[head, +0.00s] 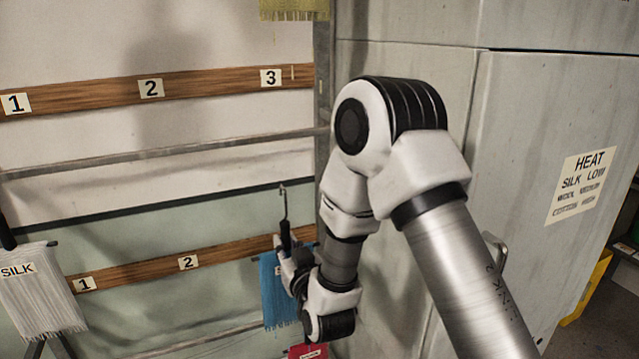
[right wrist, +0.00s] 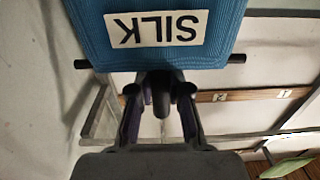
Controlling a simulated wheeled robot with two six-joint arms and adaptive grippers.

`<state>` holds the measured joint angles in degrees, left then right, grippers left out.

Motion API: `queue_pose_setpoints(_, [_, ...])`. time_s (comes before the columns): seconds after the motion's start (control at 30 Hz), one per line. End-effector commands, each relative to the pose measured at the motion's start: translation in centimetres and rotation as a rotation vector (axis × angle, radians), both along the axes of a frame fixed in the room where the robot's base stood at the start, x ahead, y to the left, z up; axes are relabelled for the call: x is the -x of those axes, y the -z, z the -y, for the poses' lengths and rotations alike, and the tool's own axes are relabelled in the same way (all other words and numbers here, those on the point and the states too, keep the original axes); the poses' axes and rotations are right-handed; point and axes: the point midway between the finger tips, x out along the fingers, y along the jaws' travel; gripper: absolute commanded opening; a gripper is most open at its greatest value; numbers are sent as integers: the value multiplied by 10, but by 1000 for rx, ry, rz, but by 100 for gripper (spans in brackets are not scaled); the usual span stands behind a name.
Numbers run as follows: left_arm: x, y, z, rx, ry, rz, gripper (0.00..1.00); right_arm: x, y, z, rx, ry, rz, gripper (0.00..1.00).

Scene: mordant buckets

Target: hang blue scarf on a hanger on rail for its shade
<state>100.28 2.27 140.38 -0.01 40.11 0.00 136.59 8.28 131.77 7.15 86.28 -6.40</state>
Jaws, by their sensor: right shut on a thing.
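The blue scarf (head: 270,290) hangs from a dark hanger (head: 284,212) with a thin hook pointing up. My right gripper (head: 289,257) is shut on the hanger, and the arm partly hides the scarf. The right wrist view shows the blue scarf (right wrist: 100,35) with an upside-down SILK label, its dark hanger bar (right wrist: 236,58) and my gripper (right wrist: 160,97). The upper metal rail (head: 170,151) runs above the hook, which looks apart from it. A lower metal rail (head: 215,337) shows at the bottom. My left gripper is out of view.
Wooden boards with number tags run above the rails: the upper board (head: 210,84) shows 1, 2, 3; the lower board (head: 135,271) shows 1, 2. A grey SILK scarf (head: 42,300) hangs left. A yellow-green scarf (head: 293,7) shows above, a grey cabinet (head: 560,120) at right.

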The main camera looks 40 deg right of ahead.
Motion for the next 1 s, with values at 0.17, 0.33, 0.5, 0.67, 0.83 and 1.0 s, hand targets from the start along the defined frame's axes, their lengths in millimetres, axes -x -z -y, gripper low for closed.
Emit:
queue_pose_setpoints(0.17, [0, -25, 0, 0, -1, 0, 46, 34, -95, 29, -8, 22, 7, 0])
queue_pose_setpoints(0.33, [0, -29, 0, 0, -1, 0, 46, 50, -121, 32, -1, 6, 1, 0])
queue_pose_setpoints(0.5, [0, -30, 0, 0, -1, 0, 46, 43, -121, 34, 3, 5, 0, 0])
queue_pose_setpoints(0.67, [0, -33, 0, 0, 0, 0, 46, 29, -121, 37, 3, 5, 0, 0])
queue_pose_setpoints(0.83, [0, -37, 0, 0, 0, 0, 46, 13, -121, 41, 3, 6, 0, 0])
queue_pose_setpoints(1.0, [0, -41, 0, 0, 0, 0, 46, -3, -121, 45, 3, 6, 1, 0])
